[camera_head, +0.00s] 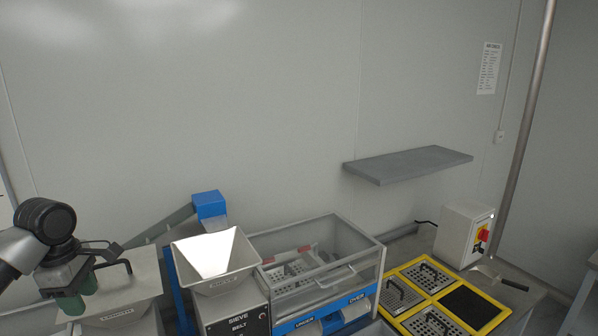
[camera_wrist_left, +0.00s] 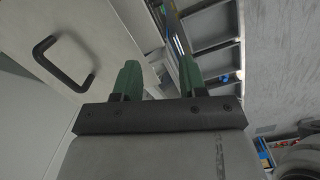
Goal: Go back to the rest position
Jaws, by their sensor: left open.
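My left gripper (camera_head: 80,296) is at the lower left of the head view, its green fingers pointing down. It is in front of a grey lidded box (camera_head: 122,300) with a black handle; whether they touch cannot be told. In the left wrist view the two green fingers (camera_wrist_left: 159,75) stand apart with nothing between them. The black handle (camera_wrist_left: 63,62) on the pale lid shows there to the left of the fingers, apart from them. My right gripper is not in view.
A metal hopper (camera_head: 214,262) and a clear-walled sieve machine (camera_head: 318,268) stand right of the gripper. A yellow-framed tray rack (camera_head: 396,318), a white switch box (camera_head: 462,234) and a black-handled scoop (camera_head: 498,277) are farther right. A grey wall shelf (camera_head: 408,164) is above.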

